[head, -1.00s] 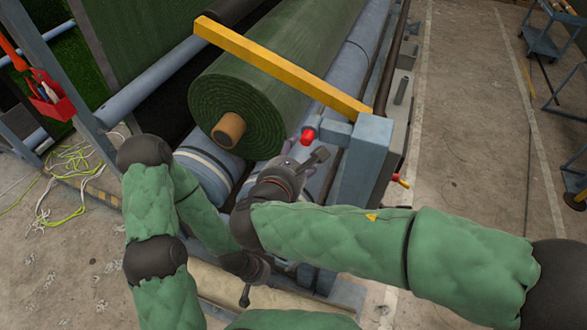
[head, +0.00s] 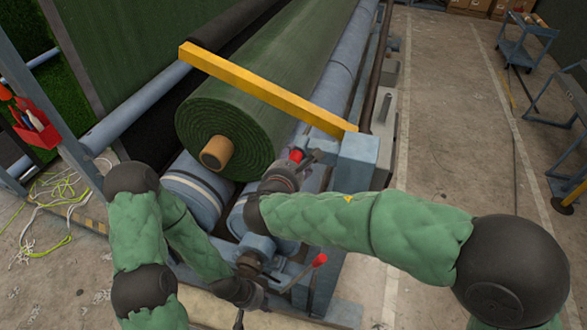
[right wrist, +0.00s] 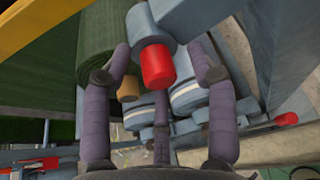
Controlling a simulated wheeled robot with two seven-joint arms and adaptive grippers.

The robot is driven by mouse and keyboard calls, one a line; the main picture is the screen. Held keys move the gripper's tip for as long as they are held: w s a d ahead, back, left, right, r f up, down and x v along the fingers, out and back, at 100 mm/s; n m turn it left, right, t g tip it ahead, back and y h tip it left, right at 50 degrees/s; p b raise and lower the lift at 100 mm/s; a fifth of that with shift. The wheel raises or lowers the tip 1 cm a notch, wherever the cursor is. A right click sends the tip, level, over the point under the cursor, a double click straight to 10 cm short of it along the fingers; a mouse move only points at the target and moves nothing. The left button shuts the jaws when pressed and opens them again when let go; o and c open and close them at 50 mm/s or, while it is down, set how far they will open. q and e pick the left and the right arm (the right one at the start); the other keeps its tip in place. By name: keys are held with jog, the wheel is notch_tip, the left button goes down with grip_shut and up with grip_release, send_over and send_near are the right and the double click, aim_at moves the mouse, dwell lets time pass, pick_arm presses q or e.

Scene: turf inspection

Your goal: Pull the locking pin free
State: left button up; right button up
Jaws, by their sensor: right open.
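The locking pin's red knob (head: 296,155) sticks out of a blue-grey round housing at the near end of the yellow bar (head: 262,89). My right gripper (head: 303,163) is at the knob in the head view and partly covers it.
The yellow bar crosses the green turf roll (head: 225,130), which has a tan core (head: 216,153) and lies on blue rollers. A blue-grey post (head: 358,160) stands right of the pin. A red-tipped lever (head: 319,260) sits below my right forearm. A red tool holder (head: 38,125) hangs left.

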grip_shut()
jog(key=c, duration=0.9)
grip_release()
jog(key=shift+c, duration=1.2)
jog(key=shift+s+f, duration=0.1)
jog(key=shift+s, duration=0.1)
jog(key=shift+s+a, duration=0.25)
jog(key=shift+s, duration=0.3)
jog(key=shift+s, duration=0.1)
jog(key=shift+s+a, duration=0.15)
jog(key=shift+s, duration=0.3)
jog(key=shift+s, duration=0.1)
